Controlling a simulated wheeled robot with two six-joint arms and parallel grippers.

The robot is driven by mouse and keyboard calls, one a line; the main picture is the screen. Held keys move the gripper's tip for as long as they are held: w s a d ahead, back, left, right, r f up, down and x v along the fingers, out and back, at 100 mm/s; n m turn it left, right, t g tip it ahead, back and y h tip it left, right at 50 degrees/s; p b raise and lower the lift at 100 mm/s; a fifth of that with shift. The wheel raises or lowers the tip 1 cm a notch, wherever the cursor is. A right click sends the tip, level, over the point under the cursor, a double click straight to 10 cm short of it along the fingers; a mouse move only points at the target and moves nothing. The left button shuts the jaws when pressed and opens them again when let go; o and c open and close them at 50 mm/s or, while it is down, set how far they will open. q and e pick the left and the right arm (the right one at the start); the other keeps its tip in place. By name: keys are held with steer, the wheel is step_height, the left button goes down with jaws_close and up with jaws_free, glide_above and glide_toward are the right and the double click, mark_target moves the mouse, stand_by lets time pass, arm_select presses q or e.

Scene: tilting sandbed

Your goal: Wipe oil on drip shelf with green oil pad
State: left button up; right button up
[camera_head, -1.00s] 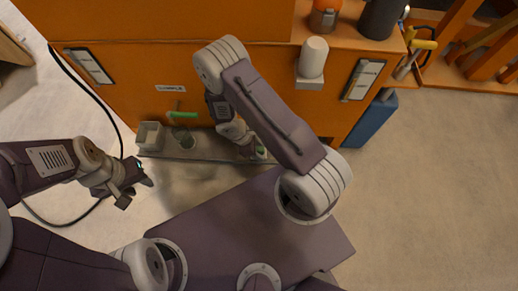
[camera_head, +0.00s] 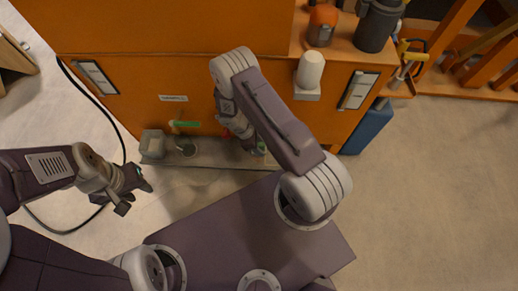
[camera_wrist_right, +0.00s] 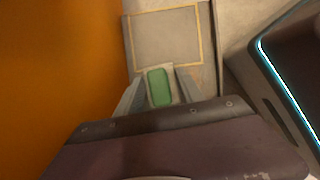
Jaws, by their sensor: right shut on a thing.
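The grey drip shelf (camera_head: 212,156) runs along the foot of the orange machine in the head view. My right gripper (camera_head: 254,147) is low over its right part, partly hidden by my arm. In the right wrist view, my right gripper (camera_wrist_right: 160,97) is shut on the green oil pad (camera_wrist_right: 159,87), which sits in a pale holder between the fingers. A grey square with a yellow outline (camera_wrist_right: 165,38) lies beyond the pad. I cannot make out oil on it, or whether the pad touches the shelf. My left gripper (camera_head: 136,197) is open and empty, left of the shelf.
A grey box (camera_head: 152,143) and a round cup (camera_head: 187,148) stand at the shelf's left, below a green handle (camera_head: 187,124). A white cylinder (camera_head: 311,70) is on the machine's front. A blue container (camera_head: 367,128) stands right. A black cable (camera_head: 100,105) lies left.

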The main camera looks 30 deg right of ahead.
mark_target(259, 144)
step_height(259, 144, up, 6)
steer(key=p, duration=0.5)
steer(key=shift+r+p, duration=0.15)
steer(key=shift+p, duration=0.15)
step_height(259, 144, up, 3)
steer(key=p, duration=0.3)
